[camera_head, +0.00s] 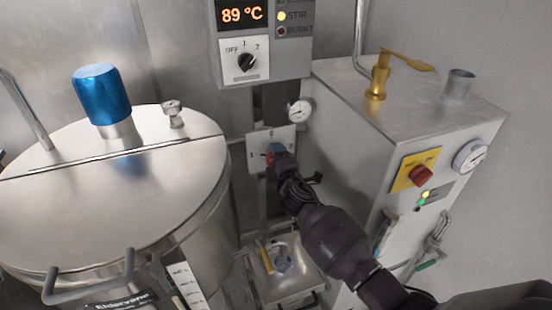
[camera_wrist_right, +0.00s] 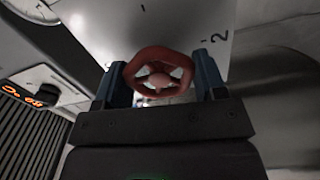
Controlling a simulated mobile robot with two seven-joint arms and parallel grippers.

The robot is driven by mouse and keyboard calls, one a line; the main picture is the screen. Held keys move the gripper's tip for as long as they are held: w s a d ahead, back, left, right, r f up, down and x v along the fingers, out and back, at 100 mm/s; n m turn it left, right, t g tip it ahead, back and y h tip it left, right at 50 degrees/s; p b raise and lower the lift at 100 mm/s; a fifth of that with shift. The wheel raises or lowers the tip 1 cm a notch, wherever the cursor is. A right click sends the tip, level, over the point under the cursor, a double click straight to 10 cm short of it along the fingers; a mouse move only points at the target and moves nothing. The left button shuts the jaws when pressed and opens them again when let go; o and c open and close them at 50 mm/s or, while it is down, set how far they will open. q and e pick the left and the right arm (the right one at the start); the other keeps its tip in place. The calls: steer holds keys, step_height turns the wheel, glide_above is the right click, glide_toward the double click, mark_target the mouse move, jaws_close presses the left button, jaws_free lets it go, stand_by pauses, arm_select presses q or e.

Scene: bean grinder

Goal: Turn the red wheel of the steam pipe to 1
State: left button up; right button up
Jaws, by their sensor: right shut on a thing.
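The red wheel (camera_wrist_right: 157,53) sits in front of a white dial plate in the right wrist view. My right gripper (camera_wrist_right: 161,78) has one blue finger on each side of its rim and is shut on it. There, my right gripper (camera_head: 275,152) covers most of the wheel, and only a bit of red shows. A 2 is readable on the plate in the wrist view. I cannot tell which number the wheel points to. My left gripper is not in view.
A steel kettle (camera_head: 95,215) with a blue motor cap (camera_head: 101,93) stands left. A steel cabinet (camera_head: 350,130) with a red knob (camera_head: 422,174) stands right. A round gauge (camera_head: 299,111) is just above the plate. A steel tray (camera_head: 300,285) lies below. The control box (camera_head: 265,45) reads 89 °C.

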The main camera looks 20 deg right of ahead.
steer(key=shift+n, duration=2)
steer(key=o, duration=0.9)
steer(key=shift+s, duration=0.1)
steer(key=s, duration=0.5)
steer(key=s+p, duration=0.1)
steer(key=s, duration=0.4)
steer(key=shift+s+d, duration=0.2)
steer(key=shift+s, duration=0.15)
